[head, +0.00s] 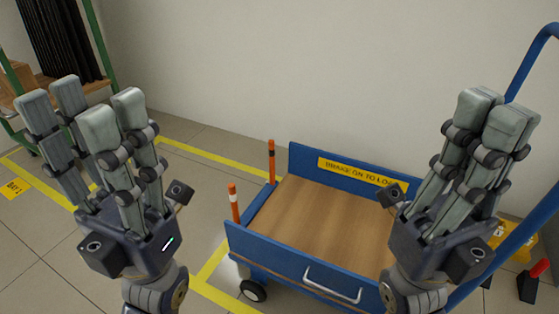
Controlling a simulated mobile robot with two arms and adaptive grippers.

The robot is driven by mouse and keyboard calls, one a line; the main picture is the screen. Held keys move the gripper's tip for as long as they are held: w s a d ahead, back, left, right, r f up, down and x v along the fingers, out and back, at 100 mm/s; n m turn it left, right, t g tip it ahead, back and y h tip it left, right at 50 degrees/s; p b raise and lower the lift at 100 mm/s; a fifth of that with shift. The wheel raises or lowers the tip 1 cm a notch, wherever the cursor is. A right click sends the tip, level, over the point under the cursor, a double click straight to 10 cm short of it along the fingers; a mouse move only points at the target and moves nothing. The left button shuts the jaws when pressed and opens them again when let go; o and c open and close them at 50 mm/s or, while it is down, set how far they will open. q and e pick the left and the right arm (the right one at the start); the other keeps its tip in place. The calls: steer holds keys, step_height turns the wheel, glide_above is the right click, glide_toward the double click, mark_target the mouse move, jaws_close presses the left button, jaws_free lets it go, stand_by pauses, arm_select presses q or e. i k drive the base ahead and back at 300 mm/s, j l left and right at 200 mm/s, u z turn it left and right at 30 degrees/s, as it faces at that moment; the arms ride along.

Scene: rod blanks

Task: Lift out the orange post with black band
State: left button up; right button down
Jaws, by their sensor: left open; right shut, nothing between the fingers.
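The orange post with a black band (271,167) stands upright at the far left corner of a blue cart (343,178). Its foot is at the cart's left edge, and I cannot tell how it is seated. A second orange post, with a white band (235,207), stands at the near left corner. My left gripper (82,105) is open and empty, to the left of both posts and apart from them. My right gripper (496,112) is shut and empty, in front of the cart's right side, well right of the posts.
The cart has a bare wooden deck (320,225), a yellow sign and a front handle. A green-framed rack (100,40) with dark rods stands at the left. Yellow lines mark the tiled floor. A red-topped black object (529,286) is at the lower right. A plain wall stands behind.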

mark_target(271, 142)
steer(key=i+j+z, duration=0.15)
steer(key=j+z, duration=0.15)
steer(key=i+j+z, duration=0.1)
steer(key=j+z, duration=0.5)
steer(key=j, duration=0.15)
steer(key=i+l, duration=0.2)
steer(key=i, duration=0.35)
steer(key=k+z, duration=0.05)
